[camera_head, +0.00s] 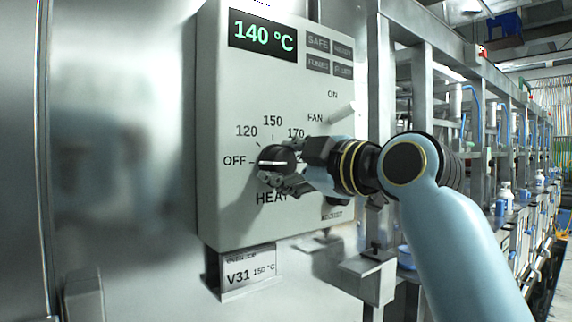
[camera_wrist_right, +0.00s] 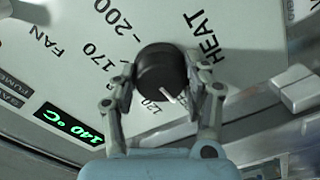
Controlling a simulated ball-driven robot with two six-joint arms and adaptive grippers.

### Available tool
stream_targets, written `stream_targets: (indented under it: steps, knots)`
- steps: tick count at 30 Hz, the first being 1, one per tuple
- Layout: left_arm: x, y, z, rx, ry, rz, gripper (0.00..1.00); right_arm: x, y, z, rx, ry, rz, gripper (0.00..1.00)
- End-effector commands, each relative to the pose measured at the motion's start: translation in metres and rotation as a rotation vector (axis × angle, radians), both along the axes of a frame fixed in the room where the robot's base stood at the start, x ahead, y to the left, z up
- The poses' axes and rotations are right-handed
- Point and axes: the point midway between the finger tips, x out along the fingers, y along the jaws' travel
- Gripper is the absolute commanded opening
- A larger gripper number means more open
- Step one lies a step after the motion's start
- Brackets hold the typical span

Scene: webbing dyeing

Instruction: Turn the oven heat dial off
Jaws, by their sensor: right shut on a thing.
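The black round heat dial (camera_head: 270,158) is on the light grey control panel (camera_head: 225,205), above the word HEAT. Its white pointer line lies nearly level, with its left end toward the OFF mark (camera_head: 234,160). My right gripper (camera_head: 279,168) comes in from the right and is shut on the dial. In the right wrist view the dial (camera_wrist_right: 158,65) sits between the two fingers of the gripper (camera_wrist_right: 166,87), one on each side. The pointer shows at the dial's lower right edge there. My left gripper is not in view.
The green display (camera_head: 263,36) reads 140 °C. A pale fan switch (camera_head: 342,113) sticks out above my right gripper. A V31 label (camera_head: 250,272) hangs under the panel. Metal frames and a long machine row (camera_head: 480,120) stand to the right.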

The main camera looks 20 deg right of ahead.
Motion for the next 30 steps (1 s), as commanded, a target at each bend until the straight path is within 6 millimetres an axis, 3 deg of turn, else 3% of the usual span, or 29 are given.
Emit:
stream_targets:
  steps: [5,6,11,20,30]
  knots:
    - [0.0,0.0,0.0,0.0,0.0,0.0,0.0,0.0,0.0,-0.001,-0.002,0.002,0.0,0.15]
    - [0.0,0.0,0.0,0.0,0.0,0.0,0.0,0.0,0.0,-0.001,0.0,0.001,0.0,0.51]
    - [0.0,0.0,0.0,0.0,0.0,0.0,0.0,0.0,0.0,0.0,0.0,0.001,0.0,0.72]
    - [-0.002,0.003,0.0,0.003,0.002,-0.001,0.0,-0.002,-0.001,-0.001,0.0,0.001,-0.001,0.72]
    - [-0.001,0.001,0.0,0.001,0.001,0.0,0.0,-0.052,-0.019,-0.002,-0.005,0.003,-0.001,0.72]
